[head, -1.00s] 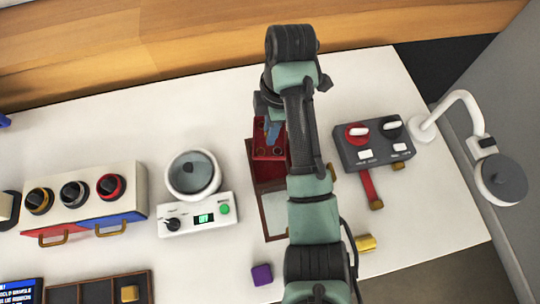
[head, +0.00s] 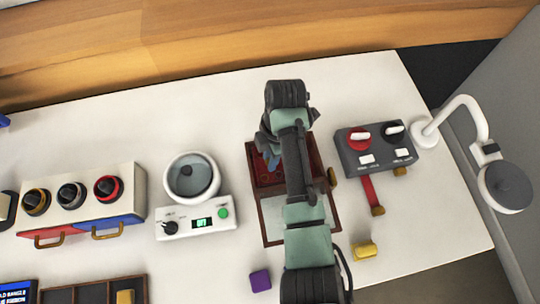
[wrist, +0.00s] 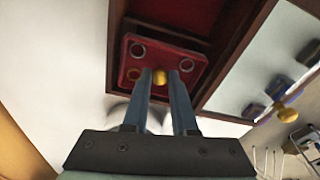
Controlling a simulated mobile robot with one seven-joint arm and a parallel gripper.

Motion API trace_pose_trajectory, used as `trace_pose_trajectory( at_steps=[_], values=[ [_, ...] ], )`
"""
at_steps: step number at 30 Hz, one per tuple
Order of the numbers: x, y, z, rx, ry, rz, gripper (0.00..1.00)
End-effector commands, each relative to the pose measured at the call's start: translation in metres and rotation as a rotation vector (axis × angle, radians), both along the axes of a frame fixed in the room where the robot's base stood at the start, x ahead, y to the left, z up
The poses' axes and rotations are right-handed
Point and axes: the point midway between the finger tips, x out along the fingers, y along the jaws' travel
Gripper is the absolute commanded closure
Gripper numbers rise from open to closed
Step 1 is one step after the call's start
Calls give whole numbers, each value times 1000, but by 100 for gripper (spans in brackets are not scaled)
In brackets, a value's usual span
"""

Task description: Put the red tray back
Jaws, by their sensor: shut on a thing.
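The red tray (wrist: 190,72) is small and has ring-shaped recesses and a brass knob (wrist: 160,77). In the wrist view my gripper (wrist: 160,82) is shut on that knob, one finger on each side. The tray is over the dark wooden box (wrist: 228,45), whose inside is red. I cannot tell whether it hangs above the box or sits inside it. In the head view my gripper (head: 271,162) is over the box (head: 252,160), and my arm hides much of the box and tray. The box's mirrored lid (head: 274,222) lies open toward the front.
A grey switch box (head: 375,149) with a red strap-like piece and a white lamp (head: 505,187) stand right. A white device with a round bowl (head: 192,177) and a drawer unit (head: 90,202) stand left. A purple block (head: 260,281) and a brass piece (head: 365,250) lie in front.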

Motion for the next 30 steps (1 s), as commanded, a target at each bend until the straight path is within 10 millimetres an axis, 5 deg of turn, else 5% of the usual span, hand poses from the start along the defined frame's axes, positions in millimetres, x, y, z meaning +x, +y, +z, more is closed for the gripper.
trace_pose_trajectory(
  at_steps=[20, 21, 24, 30],
  values=[
    [0, 0, -13, 0, 0, 0, 100],
    [0, 0, -12, 0, 0, 0, 69],
    [0, 0, -12, 0, 0, 0, 51],
    [0, 0, -12, 0, 0, 0, 44]
  ],
)
